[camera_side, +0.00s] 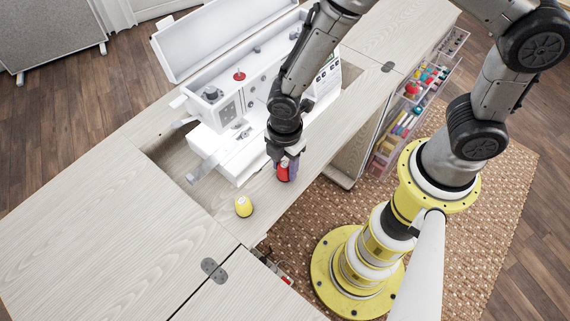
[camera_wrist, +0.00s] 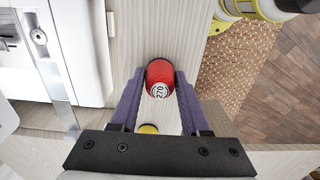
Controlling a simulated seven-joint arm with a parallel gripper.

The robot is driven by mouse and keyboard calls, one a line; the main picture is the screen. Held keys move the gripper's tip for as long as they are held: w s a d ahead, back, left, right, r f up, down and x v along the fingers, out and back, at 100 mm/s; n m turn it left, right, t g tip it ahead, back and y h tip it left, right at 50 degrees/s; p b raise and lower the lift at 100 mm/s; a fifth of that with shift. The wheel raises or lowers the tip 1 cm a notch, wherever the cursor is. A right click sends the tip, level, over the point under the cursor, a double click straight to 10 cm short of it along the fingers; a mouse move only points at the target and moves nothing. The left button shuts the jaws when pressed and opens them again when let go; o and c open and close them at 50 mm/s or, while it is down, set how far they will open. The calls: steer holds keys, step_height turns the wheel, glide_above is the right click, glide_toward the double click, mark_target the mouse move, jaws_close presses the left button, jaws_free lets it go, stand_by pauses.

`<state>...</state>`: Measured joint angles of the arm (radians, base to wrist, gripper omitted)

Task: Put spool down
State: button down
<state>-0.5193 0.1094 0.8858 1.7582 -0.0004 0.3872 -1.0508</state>
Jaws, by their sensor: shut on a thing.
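A red spool (camera_side: 283,173) is between the fingers of my gripper (camera_side: 285,166), at the front strip of the cabinet top beside the sewing machine. In the wrist view the red spool (camera_wrist: 160,78) shows its round end with "270" on it, and the purple fingers of my gripper (camera_wrist: 160,82) lie along both its sides. The gripper is shut on it. I cannot tell whether the spool touches the wood. A yellow spool (camera_side: 244,205) stands upright on the cabinet top to the left. In the wrist view only part of the yellow spool (camera_wrist: 148,129) shows, above the gripper body.
The white sewing machine (camera_side: 240,150) stands close behind the gripper, with a red spool on it (camera_side: 239,76). The cabinet top (camera_side: 110,205) is clear at left. An open recess (camera_side: 175,160) lies by the machine. Drawers (camera_side: 408,110) with several spools are at right.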

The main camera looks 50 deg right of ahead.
steer(key=shift+f, duration=0.1)
steer(key=shift+c, duration=1.9)
jaws_free()
step_height(320, 180, up, 12)
steer(key=shift+r, duration=0.25)
steer(key=s+d+r+m+t, duration=0.5)
steer(key=s+d+r+m, duration=0.7)
steer(key=d+r+m, duration=0.4)
steer(key=shift+r+m+t, duration=0.3)
steer(key=shift+r+m, duration=0.05)
steer(key=shift+m, duration=0.65)
steer(key=shift+d, duration=0.1)
